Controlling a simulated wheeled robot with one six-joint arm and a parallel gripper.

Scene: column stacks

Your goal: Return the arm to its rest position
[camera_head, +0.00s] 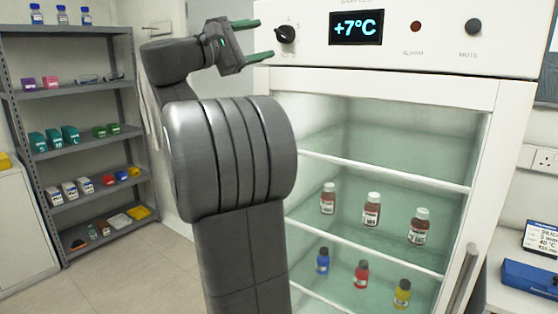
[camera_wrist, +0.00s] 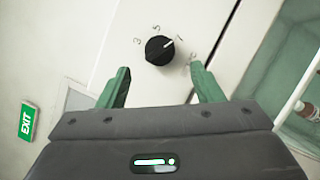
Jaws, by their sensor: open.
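My gripper (camera_head: 252,42) is raised at the left end of the cabinet's top panel, with green fingers spread apart and nothing between them. In the wrist view my gripper (camera_wrist: 162,88) shows two separate green fingers pointing at the panel. A black dial (camera_head: 285,34) sits on the panel just right of the fingertips. In the wrist view the dial (camera_wrist: 160,50) lies beyond the fingers, clear of them, with its pointer toward the 7. My arm is bent, its thick grey links standing in front of the cabinet's left side.
The cabinet (camera_head: 485,95) has a display (camera_head: 356,27) reading +7°C and glass shelves with several bottles. A grey shelf rack (camera_head: 70,91) with boxes stands at the left. A blue case (camera_head: 530,278) lies on a bench at right. Floor (camera_head: 140,270) is clear between rack and arm.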

